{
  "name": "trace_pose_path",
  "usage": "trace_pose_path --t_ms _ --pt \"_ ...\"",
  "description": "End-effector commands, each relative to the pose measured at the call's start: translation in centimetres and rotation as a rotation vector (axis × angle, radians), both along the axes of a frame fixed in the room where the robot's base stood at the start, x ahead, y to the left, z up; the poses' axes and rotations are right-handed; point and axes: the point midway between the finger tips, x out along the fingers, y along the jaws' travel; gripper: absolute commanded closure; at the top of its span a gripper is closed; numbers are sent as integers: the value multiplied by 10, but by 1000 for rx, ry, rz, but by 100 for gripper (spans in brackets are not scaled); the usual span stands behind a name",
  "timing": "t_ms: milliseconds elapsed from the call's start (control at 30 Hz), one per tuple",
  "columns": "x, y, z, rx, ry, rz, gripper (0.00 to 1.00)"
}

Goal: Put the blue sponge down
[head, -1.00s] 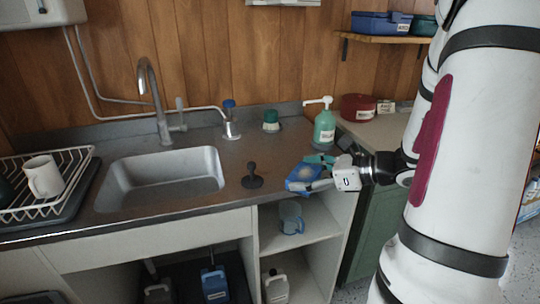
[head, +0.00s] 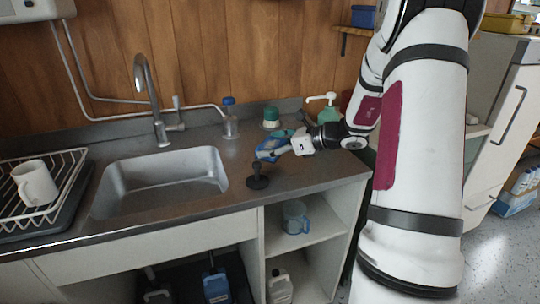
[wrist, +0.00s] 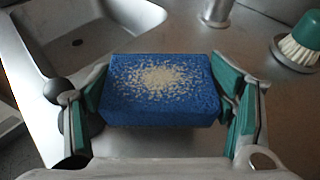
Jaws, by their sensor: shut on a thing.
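The blue sponge (wrist: 160,92) has a pale, grainy patch on its upper face. My gripper (head: 276,147) is shut on it, with green-padded fingers on its left and right sides in the wrist view (wrist: 165,100). In the head view the sponge (head: 267,148) is at the fingertips, over the steel worktop (head: 330,172) right of the sink. I cannot tell whether its underside touches the worktop.
The sink (head: 160,180) is to the left. A black plunger-like knob (head: 257,178) stands close to the sponge. A green-topped brush (head: 271,117), a blue-capped bottle (head: 230,125) and a pump bottle (head: 324,105) stand behind. A dish rack (head: 45,195) holds a white mug (head: 35,183).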

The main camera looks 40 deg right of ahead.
Motion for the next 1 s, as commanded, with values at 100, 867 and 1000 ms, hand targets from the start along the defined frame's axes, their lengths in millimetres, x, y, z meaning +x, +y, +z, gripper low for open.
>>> trace_pose_path --t_ms 100,867,1000 --pt "6 -1 0 1 -1 1 46" --pt "13 -3 -40 0 0 0 22" --pt "13 -2 -39 0 0 0 4"
